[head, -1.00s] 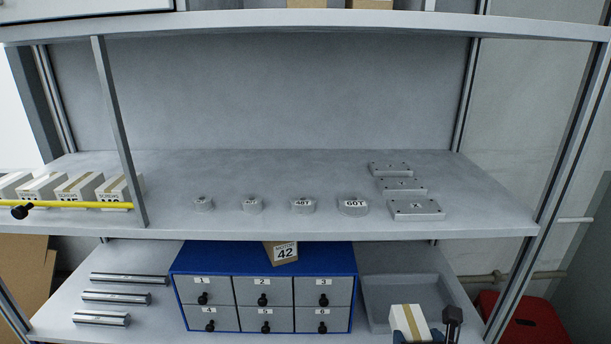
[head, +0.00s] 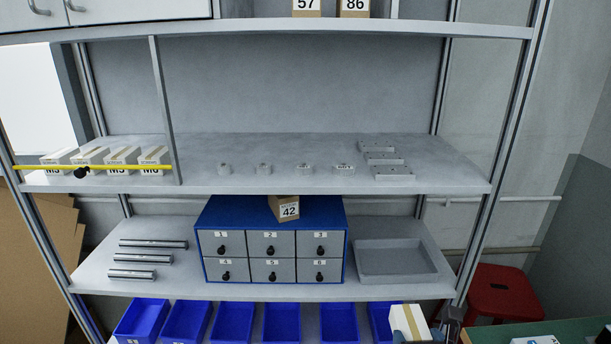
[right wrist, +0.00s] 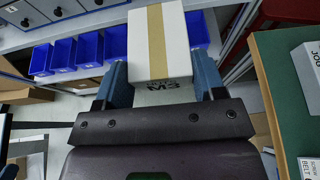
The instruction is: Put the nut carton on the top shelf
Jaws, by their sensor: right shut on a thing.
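A white carton with a tan tape strip (head: 408,322) shows at the bottom right of the head view. In the right wrist view the same carton (right wrist: 175,42) sits between the two blue fingers, with lettering on its near face that looks like M3. My right gripper (right wrist: 165,85) is shut on it, in front of the rack and near the lowest row of bins. The top shelf (head: 250,27) runs across the upper part of the head view, with two cartons marked 57 (head: 306,8) and 86 (head: 354,8) on it. My left gripper is not in view.
A red stool (head: 500,292) and green table (head: 570,330) are right.

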